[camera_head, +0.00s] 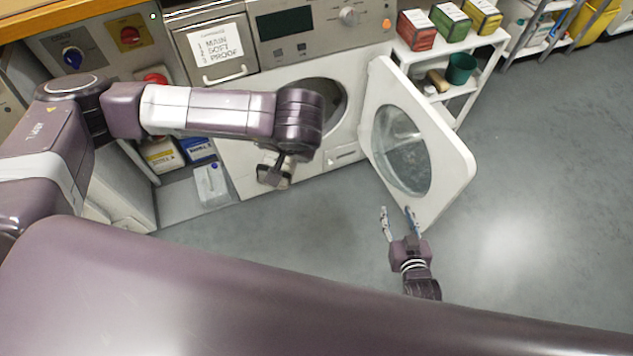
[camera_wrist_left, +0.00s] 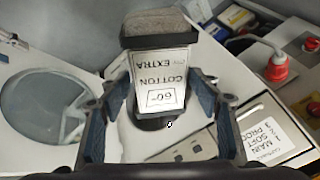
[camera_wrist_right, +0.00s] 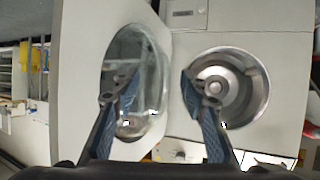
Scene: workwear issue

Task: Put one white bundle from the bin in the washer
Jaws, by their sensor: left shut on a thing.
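My left gripper (camera_head: 273,172) is in front of the washer, below the drum opening. My right gripper (camera_head: 398,215) is open and empty near the door's lower edge. In the right wrist view its fingers (camera_wrist_right: 160,80) point at the door and drum. No white bundle or bin shows.
The open door juts out over the floor. A white shelf (camera_head: 440,60) with red, green and yellow boxes stands at the right. The labelled detergent drawer (camera_head: 215,45) is at the upper left. Grey floor (camera_head: 540,200) at the right is clear.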

